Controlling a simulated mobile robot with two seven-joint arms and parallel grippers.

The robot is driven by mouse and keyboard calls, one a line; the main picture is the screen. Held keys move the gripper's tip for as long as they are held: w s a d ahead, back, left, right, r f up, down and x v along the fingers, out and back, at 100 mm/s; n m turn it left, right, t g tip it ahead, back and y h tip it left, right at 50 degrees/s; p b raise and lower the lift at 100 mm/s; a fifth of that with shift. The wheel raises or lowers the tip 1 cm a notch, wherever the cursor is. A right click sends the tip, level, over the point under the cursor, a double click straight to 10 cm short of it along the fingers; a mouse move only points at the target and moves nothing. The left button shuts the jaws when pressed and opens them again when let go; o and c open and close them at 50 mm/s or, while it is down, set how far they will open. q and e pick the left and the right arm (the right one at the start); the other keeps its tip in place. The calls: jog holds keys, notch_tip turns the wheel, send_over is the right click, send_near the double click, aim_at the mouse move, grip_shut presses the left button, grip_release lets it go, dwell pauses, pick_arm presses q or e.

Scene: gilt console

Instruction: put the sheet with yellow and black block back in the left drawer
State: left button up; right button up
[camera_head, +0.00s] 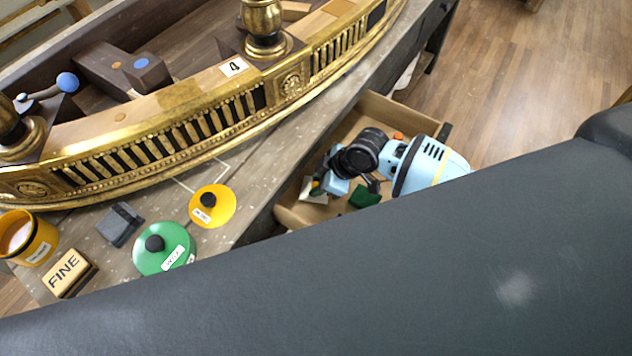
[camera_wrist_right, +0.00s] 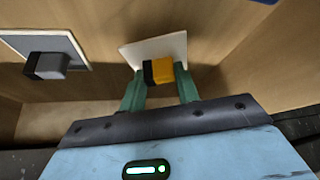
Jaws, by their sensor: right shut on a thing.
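The white sheet (camera_wrist_right: 172,46) with a yellow and black block (camera_wrist_right: 162,71) is in the middle of the right wrist view. My right gripper (camera_wrist_right: 159,74) is shut on that block, with one green finger on each side. In the head view this gripper (camera_head: 326,183) reaches down into an open wooden drawer (camera_head: 291,213) at the bench's front. A white sheet edge (camera_head: 311,194) shows beside its fingers there. I cannot tell whether the sheet touches the drawer floor. My left gripper is not in view.
Another sheet with a dark grey block (camera_wrist_right: 46,66) is at the left in the wrist view. On the bench are a green lid (camera_head: 164,258), a yellow lid (camera_head: 220,210), a yellow cup (camera_head: 40,235) and a FINE block (camera_head: 68,275). The gilt console (camera_head: 150,135) stands behind. A dark form hides the lower right.

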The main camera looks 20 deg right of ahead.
jog(key=shift+w+a+f, duration=0.2)
jog(key=shift+a+f, duration=0.2)
jog(key=shift+f, duration=0.1)
jog(key=shift+f, duration=0.15)
jog(key=o, duration=0.9)
